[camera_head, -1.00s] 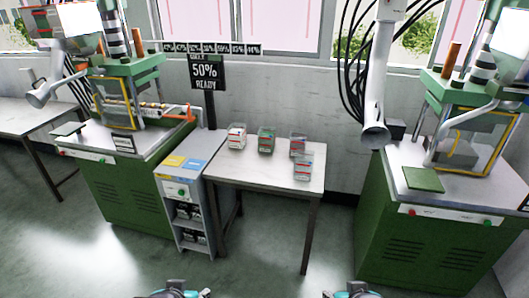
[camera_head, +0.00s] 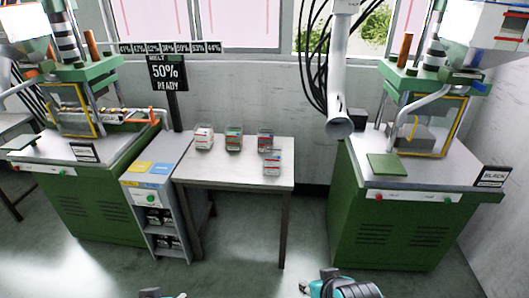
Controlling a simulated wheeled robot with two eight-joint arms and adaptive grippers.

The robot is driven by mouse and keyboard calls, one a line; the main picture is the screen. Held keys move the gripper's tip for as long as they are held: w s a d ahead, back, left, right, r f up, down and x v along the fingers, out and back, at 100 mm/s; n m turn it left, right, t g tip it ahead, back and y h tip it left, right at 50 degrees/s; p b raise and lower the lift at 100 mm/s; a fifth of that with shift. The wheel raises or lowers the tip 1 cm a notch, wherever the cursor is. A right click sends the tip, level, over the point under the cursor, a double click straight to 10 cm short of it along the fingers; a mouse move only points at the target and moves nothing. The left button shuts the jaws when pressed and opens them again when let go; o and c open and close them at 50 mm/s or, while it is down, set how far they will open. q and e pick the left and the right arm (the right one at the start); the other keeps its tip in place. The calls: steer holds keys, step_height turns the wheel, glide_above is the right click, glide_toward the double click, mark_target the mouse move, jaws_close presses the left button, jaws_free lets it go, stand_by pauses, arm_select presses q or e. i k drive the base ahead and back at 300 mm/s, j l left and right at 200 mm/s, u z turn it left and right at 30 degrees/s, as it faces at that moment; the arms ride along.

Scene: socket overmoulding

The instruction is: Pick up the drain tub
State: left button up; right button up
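Nothing in view can be clearly told as the drain tub. My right gripper (camera_head: 325,286) shows at the bottom edge, partly cut off, low and far in front of the table. Only a sliver of my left gripper (camera_head: 160,294) shows at the bottom edge. Neither visibly touches anything.
A green press machine (camera_head: 100,200) stands left and another (camera_head: 385,235) right. A grey shelf cabinet (camera_head: 155,200) adjoins the white table (camera_head: 235,178). A sign (camera_head: 167,73) reads "50% READY". A white duct (camera_head: 338,80) hangs at the back. The floor in front is open.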

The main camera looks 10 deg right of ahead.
mark_target(273, 160)
steer(key=i+j+z, duration=0.25)
steer(key=i, duration=0.35)
steer(key=i+j+z, duration=0.25)
steer(key=i, duration=0.35)
steer(key=i+j+z, duration=0.3)
steer(key=i, duration=0.3)
steer(key=i+j+z, duration=0.25)
steer(key=i+j, duration=0.15)
steer(key=i, duration=0.1)
